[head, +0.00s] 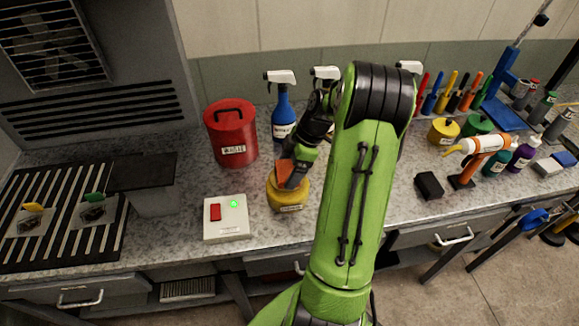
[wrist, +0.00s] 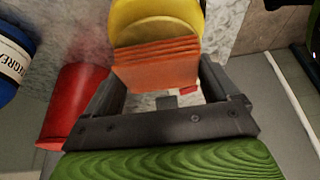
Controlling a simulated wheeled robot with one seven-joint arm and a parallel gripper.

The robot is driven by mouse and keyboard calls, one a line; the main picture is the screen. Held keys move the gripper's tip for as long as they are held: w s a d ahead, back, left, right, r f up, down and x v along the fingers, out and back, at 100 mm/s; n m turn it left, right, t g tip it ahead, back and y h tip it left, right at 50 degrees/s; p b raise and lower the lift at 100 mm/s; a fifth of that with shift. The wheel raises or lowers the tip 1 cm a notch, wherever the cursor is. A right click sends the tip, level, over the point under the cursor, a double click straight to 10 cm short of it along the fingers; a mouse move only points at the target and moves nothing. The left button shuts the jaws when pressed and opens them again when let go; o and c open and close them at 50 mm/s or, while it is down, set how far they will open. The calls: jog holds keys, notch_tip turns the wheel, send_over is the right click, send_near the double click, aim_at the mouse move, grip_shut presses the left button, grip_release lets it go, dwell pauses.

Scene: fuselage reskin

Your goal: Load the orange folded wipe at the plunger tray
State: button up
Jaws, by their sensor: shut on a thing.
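The orange folded wipe (wrist: 158,65) is between the fingers of my gripper (wrist: 160,88) in the wrist view. It also shows in the head view (head: 284,170) as a small orange patch at the fingertips. My gripper is shut on it. The yellow round plunger tray (head: 287,192) stands on the counter directly under my gripper. Its yellow rim and a tan round top (wrist: 157,31) show just past the wipe in the wrist view. I cannot tell whether the wipe touches it.
A red can (head: 231,135) and blue spray bottle (head: 283,115) stand behind the tray. A white switch box (head: 226,217) with a green light is at its front left. Black striped grating (head: 60,215) lies at far left. My arm hides counter to the right.

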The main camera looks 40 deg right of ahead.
aim_at(290, 169)
jog(key=shift+f+b, duration=0.35)
jog(key=shift+f, duration=0.1)
jog(key=shift+r, duration=0.1)
dwell(0.6)
notch_tip(290, 169, up, 7)
jog(key=p, duration=0.5)
jog(key=shift+r, duration=0.1)
dwell(0.7)
